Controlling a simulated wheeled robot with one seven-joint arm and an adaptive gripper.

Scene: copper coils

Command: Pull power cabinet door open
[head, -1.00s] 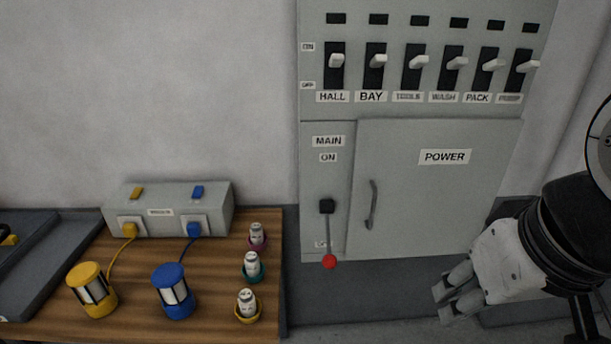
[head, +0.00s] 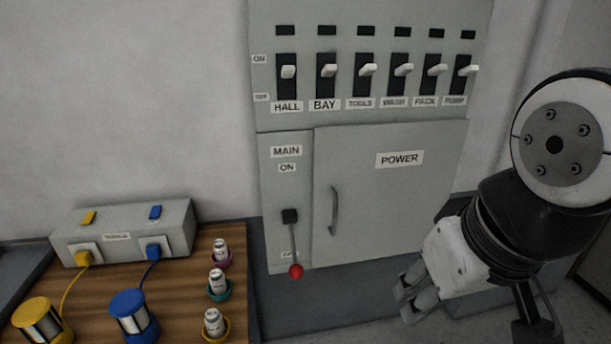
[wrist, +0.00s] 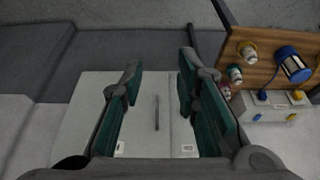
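The grey power cabinet door (head: 385,190), labelled POWER, is shut in the head view. Its vertical bar handle (head: 334,211) is near the door's left edge. My gripper (head: 404,298) is low and to the right of the handle, in front of the door's lower edge, apart from it. In the wrist view my gripper (wrist: 158,78) has its two fingers spread wide with nothing between them. The handle (wrist: 157,113) shows between the fingers, farther off, with the door (wrist: 85,115) behind it.
Left of the door is the main lever with a red knob (head: 296,271). A row of switches (head: 368,70) is above. A wooden table (head: 190,290) at left holds lanterns, a grey socket box (head: 125,232) and small bottles. Space before the door is clear.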

